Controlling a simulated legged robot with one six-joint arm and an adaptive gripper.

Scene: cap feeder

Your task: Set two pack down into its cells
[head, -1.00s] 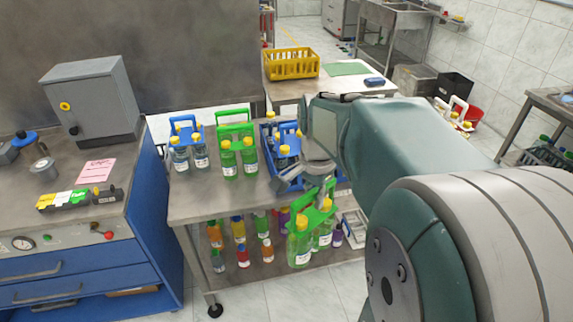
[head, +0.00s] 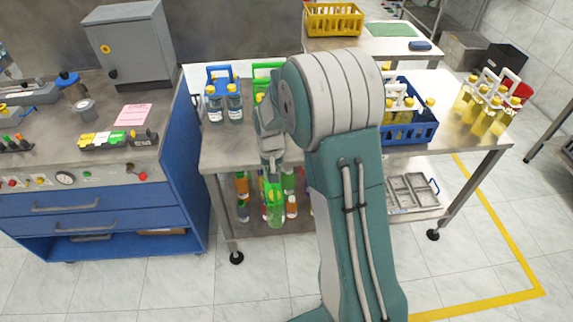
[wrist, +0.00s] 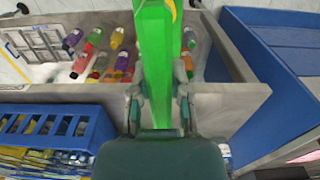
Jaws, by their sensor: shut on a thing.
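My gripper (head: 271,145) is shut on the handle of a green pack with green bottles (head: 275,207), which hangs in front of the table's front edge. In the wrist view the green handle (wrist: 154,60) stands between the two fingers (wrist: 158,100). The blue crate with cells (head: 412,132) stands on the table to the right, partly behind my arm, with yellow-capped bottles inside. The crate also shows at the lower left of the wrist view (wrist: 100,130), apart from the pack.
A blue-handled pack (head: 222,98) and another green pack (head: 268,68) stand on the table (head: 222,150). White-handled packs of yellow bottles (head: 485,105) stand at the right end. A blue cabinet (head: 100,210) stands left.

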